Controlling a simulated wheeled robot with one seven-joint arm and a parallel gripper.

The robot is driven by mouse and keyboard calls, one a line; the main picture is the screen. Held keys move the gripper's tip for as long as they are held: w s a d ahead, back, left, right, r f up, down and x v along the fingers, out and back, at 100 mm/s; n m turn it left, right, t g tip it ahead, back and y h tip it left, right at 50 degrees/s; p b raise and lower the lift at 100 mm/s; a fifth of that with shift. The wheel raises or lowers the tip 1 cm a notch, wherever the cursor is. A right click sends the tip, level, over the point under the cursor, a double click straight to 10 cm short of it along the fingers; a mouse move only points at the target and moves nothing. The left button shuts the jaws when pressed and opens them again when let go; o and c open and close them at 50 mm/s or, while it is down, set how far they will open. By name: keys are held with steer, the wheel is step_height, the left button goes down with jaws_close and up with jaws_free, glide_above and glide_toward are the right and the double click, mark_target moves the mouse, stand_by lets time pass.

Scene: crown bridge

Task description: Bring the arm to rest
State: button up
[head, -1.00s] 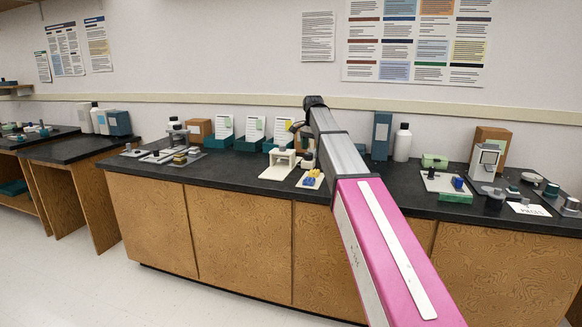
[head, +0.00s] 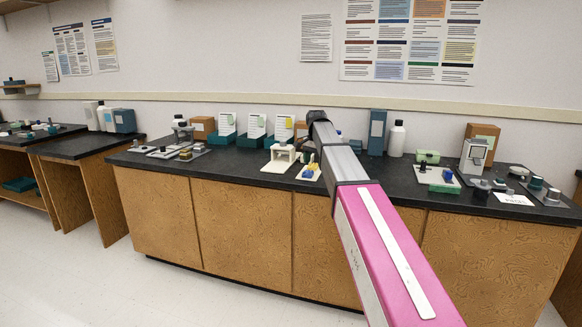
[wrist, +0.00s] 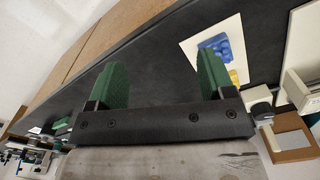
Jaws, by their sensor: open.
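My gripper (wrist: 160,85) shows in the wrist view with its two green fingers well apart and nothing between them. It hangs over the black bench top (wrist: 150,60). In the head view my pink and grey arm reaches out over the bench, and the gripper itself is hidden behind the arm's far end. A white card with blue and yellow pieces (head: 308,172) lies on the bench just left of the arm. In the wrist view the blue piece (wrist: 222,46) lies beyond the right finger, apart from it.
A cream stand (head: 281,157) stands left of the card. Green card holders (head: 257,139) line the wall. Right of the arm are a blue box (head: 377,132), a white bottle (head: 397,138) and a grey device (head: 473,156). The bench's front strip left of the stand is clear.

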steer(key=s+d+f+n, duration=0.2)
steer(key=s+d+f, duration=0.1)
steer(key=s+f, duration=0.65)
steer(key=s+d+f+n, duration=0.2)
steer(key=s+f, duration=0.4)
steer(key=f, duration=0.6)
steer(key=s+d+f+n, duration=0.2)
steer(key=s+f, duration=0.4)
steer(key=s, duration=0.3)
steer(key=s+d+f+n, duration=0.2)
steer(key=s+f, duration=0.5)
steer(key=s, duration=0.2)
steer(key=shift+s+f, duration=0.2)
steer(key=shift+s, duration=0.15)
